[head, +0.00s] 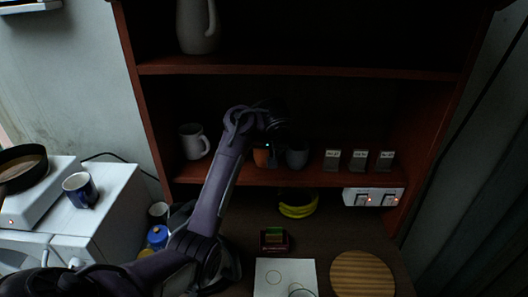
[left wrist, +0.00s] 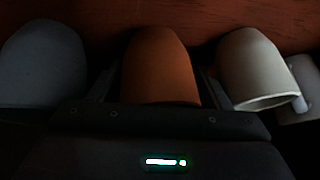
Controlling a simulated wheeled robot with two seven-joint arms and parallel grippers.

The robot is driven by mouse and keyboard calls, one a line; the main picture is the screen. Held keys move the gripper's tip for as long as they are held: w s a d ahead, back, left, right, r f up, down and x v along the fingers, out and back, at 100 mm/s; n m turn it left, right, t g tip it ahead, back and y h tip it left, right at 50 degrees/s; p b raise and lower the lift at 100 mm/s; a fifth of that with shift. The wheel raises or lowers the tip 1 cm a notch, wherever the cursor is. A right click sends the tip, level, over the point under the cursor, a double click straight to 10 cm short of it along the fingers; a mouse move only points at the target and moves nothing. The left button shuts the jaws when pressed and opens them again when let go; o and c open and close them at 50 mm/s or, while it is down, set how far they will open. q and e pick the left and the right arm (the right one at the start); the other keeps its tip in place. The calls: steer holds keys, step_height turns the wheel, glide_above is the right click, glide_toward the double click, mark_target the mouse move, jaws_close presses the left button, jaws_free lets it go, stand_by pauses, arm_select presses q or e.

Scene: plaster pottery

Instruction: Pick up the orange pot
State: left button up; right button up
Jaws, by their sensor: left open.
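The orange pot (head: 261,158) stands on the middle shelf, partly hidden behind my left gripper (head: 268,142) in the head view. In the left wrist view the orange pot (left wrist: 160,68) fills the middle. My left gripper (left wrist: 157,84) is open, with one finger on each side of the pot. The left wrist view does not clearly show whether the fingers touch it. My right gripper is not in view.
A grey pot (head: 297,155) stands close to the right of the orange pot, and a white mug (head: 194,142) stands to the left. Several small labelled boxes (head: 358,160) line the shelf's right. The upper shelf board (head: 400,72) is above. Bananas (head: 298,208) lie below.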

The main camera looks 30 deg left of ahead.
arm_select(q)
steer(key=shift+a+f, duration=0.1)
steer(key=shift+f, duration=0.05)
steer(key=shift+c, duration=1.2)
steer(key=c, duration=0.5)
steer(key=shift+w, duration=0.1)
